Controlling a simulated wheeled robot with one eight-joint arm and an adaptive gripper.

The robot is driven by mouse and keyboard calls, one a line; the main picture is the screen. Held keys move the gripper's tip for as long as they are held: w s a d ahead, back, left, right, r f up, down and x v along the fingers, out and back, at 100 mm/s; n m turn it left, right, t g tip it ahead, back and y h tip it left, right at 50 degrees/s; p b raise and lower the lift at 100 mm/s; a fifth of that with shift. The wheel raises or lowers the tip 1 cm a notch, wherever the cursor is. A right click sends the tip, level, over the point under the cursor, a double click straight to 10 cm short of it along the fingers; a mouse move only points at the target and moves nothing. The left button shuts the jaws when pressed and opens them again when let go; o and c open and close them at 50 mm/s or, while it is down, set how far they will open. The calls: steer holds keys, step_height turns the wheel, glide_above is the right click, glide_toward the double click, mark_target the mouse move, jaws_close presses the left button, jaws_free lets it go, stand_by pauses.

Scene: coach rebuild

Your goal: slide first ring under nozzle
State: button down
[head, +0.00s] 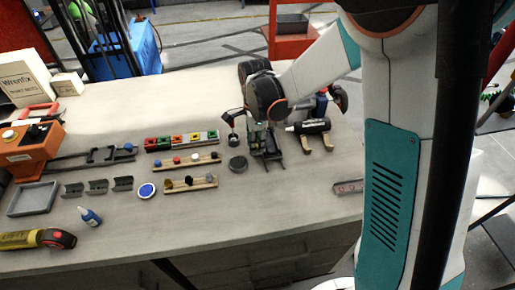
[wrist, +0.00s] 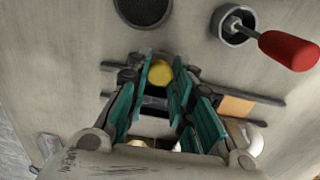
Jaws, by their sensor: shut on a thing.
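In the wrist view, my gripper (wrist: 161,80) has its teal fingers on either side of a round yellow knob (wrist: 160,73). The knob sits over a dark railed fixture (wrist: 262,99) with an orange-tan block (wrist: 236,106) on it. In the head view my gripper (head: 262,127) points down at this fixture (head: 270,156), right of the middle of the bench. The fingers hide most of the part under the knob. I cannot make out a ring or the nozzle clearly in either view.
A red-handled tool (wrist: 288,49) stands in a grey cup beside the fixture. A dark round dish (head: 237,163) is just left of it. A black and tan tool (head: 312,127) lies to the right. Wooden racks (head: 190,184) stand further left.

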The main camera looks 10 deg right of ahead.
steer(key=w, duration=0.7)
steer(key=shift+w, duration=0.4)
steer(key=c, duration=1.4)
jaws_free()
steer(key=shift+o, duration=0.2)
steer(key=shift+r, duration=0.1)
step_height(320, 180, up, 12)
steer(key=shift+s, duration=0.1)
